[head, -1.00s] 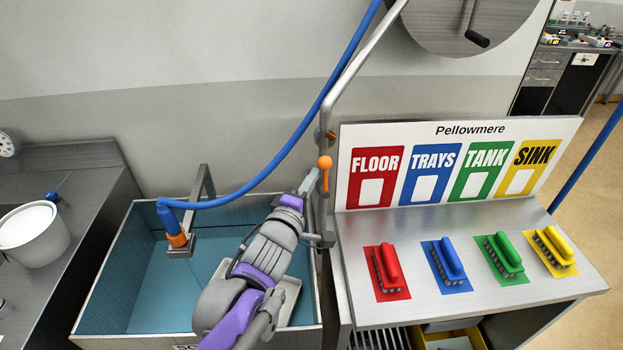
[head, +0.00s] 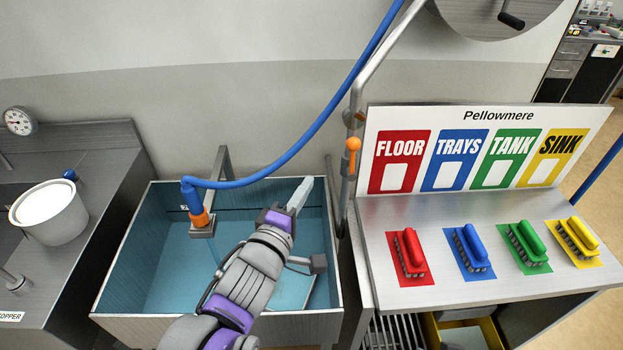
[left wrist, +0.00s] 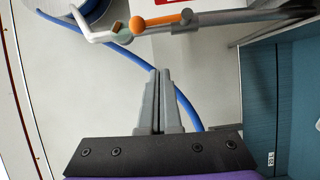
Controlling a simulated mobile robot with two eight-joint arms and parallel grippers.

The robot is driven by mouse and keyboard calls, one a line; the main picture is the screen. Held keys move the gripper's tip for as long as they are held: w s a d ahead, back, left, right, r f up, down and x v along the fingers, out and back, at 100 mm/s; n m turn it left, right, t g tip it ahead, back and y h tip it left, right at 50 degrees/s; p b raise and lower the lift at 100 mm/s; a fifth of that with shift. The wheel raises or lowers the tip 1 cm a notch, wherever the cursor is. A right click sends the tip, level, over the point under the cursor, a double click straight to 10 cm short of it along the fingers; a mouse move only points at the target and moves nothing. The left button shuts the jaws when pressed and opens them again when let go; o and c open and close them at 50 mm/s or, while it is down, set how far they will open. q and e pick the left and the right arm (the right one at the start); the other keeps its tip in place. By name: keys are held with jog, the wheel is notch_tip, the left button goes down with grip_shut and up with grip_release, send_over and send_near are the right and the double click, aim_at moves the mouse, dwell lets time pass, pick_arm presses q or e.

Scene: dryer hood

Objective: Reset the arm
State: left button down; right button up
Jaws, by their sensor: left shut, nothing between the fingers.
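My left gripper (head: 303,190) is shut and empty, held over the right side of the blue-lined basin in the head view. In the left wrist view its two grey fingers (left wrist: 160,88) are pressed together with nothing between them. A metal pipe with an orange-knobbed lever (head: 353,144) stands to the right of the fingertips, apart from them. The lever's orange knob (left wrist: 137,25) also shows beyond the fingers in the left wrist view. My right gripper is in neither view.
The basin (head: 112,268) holds a blue hose nozzle (head: 197,208) on a bracket. A blue hose (head: 300,139) arches behind my gripper. Several colored brushes sit on the steel bench (head: 400,208) at right. A white bucket (head: 48,213) stands at left.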

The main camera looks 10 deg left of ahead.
pick_arm(q)
jog(key=shift+s, duration=0.35)
dwell(0.3)
jog(key=s+a+f+m+g+y, duration=0.2)
jog(key=a+f+m+g, duration=0.1)
jog(key=f, duration=0.3)
jog(key=s+a+f+m+g+y, duration=0.1)
jog(key=s+a+f+m+g, duration=0.15)
jog(key=f, duration=0.25)
jog(key=s+f+m+g, duration=0.6)
jog(key=s+f+m, duration=0.4)
jog(key=s+f, duration=0.1)
jog(key=shift+s+f+g, duration=0.3)
jog(key=shift+s+g, duration=0.05)
jog(key=shift+s, duration=0.3)
jog(key=shift+r, duration=0.1)
